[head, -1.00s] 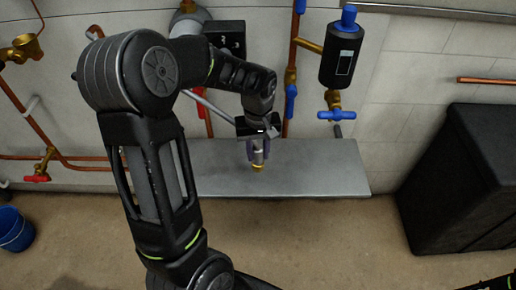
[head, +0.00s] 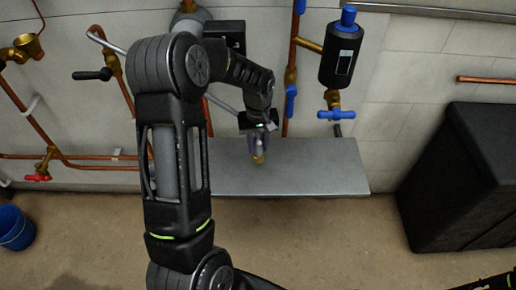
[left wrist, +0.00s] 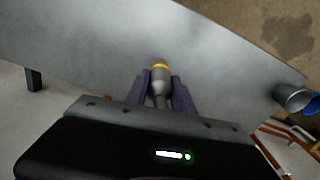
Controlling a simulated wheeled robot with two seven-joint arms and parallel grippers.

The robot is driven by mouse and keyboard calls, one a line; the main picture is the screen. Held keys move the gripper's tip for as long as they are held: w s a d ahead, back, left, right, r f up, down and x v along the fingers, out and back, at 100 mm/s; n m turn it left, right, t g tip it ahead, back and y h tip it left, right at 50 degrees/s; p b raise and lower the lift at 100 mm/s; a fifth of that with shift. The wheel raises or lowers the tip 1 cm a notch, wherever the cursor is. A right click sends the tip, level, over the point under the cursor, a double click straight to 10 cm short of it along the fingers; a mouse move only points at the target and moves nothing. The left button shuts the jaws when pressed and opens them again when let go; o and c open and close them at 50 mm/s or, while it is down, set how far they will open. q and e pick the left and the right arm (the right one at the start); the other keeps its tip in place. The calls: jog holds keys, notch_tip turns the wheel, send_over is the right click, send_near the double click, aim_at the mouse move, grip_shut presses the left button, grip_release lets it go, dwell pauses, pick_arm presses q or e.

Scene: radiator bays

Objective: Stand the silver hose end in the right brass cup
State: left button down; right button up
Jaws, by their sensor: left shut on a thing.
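My left gripper (head: 260,144) is shut on the silver hose end (head: 259,151), which has a yellow tip pointing down in front of the grey bench or shelf (head: 315,165). In the left wrist view the hose end (left wrist: 159,84) sits between the two purple fingers of the gripper (left wrist: 160,78), over the grey surface. I cannot tell how far the tip is above it. I cannot make out a second cup.
Copper pipes and valves line the wall, including a red-handled valve (head: 38,178) and a black cylinder (head: 341,55) above a blue tap. A large black box (head: 470,180) stands at right and a blue bucket (head: 15,228) at left. The shelf's right part is clear.

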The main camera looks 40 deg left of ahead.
aim_at(258, 150)
pick_arm(q)
jog(key=shift+f, duration=0.8)
jog(key=shift+w+a+f, duration=0.15)
jog(key=shift+w+f, duration=0.05)
jog(key=shift+f, duration=0.3)
jog(key=shift+f, duration=0.2)
jog(key=c, duration=1.1)
grip_release()
jog(key=shift+r, duration=0.15)
